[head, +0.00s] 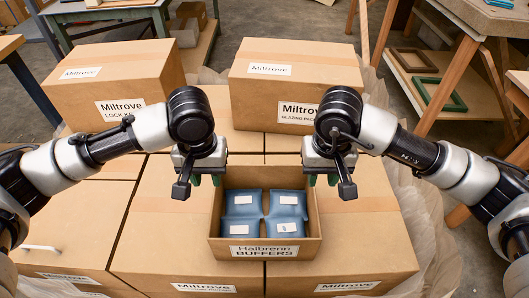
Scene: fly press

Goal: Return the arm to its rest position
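My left gripper (207,179) hangs at the back left corner of an open carton labelled Halbrenn Buffers (264,248). My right gripper (322,180) hangs at its back right corner. Both point downward, with greenish finger ends partly hidden behind my wrists and the carton's edges. I cannot tell whether the fingers touch or grip its walls. Both arms are bent inward from the sides, roughly mirrored. The carton holds several blue packets (243,205) with white labels.
The open carton stands on large closed Miltrove cartons (365,245). Two more Miltrove cartons, one on the left (112,75) and one on the right (292,80), stand behind my grippers. A wooden rack (425,75) with frames is at the back right. Benches stand at the back left.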

